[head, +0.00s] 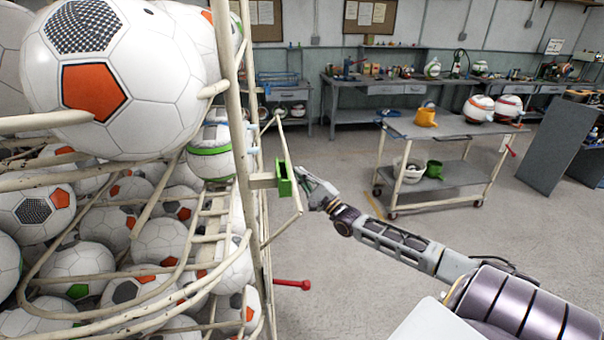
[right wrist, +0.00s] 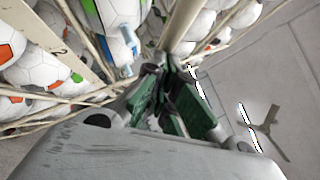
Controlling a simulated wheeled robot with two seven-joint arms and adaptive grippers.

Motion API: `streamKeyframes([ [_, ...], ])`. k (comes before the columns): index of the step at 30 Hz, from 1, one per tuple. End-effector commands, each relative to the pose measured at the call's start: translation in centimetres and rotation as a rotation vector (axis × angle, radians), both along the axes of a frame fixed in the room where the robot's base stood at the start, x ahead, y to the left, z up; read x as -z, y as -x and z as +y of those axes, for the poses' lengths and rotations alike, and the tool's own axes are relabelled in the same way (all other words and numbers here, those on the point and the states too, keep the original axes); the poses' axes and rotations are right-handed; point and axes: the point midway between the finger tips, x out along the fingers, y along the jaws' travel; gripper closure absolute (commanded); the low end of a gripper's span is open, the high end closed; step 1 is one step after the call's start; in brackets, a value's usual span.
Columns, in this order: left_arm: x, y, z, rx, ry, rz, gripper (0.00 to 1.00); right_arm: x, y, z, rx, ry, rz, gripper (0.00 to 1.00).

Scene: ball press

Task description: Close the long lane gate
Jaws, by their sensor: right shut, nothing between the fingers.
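A tall cream wire rack (head: 237,110) full of footballs fills the left of the head view. A green block (head: 284,178) sits on a short cream arm at its right side, beside a thin bent cream bar (head: 299,205). I cannot tell for certain which of these parts is the long lane gate. My right gripper (head: 305,180) is just right of the green block, shut and empty; whether it touches the block or bar is unclear. In the right wrist view its dark fingers (right wrist: 168,85) are close to the rack's rails. My left gripper is not in view.
A large football (head: 150,110) rests high in the rack. A red-ended rod (head: 292,284) sticks out low on the right. A grey cart (head: 455,127) and workbenches (head: 390,82) stand behind. The floor between rack and cart is clear.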

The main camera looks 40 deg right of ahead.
Motion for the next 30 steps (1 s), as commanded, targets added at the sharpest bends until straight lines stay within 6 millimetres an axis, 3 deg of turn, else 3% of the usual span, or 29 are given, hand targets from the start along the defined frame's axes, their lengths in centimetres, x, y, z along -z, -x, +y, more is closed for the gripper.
streamKeyframes([
  [12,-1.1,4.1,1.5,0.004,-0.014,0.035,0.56,-1.8,-0.4,0.7,-0.001,0.082,0.045,1.00],
  [30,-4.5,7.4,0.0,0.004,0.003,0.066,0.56,-4.1,-1.1,2.0,0.000,0.223,0.121,1.00],
])
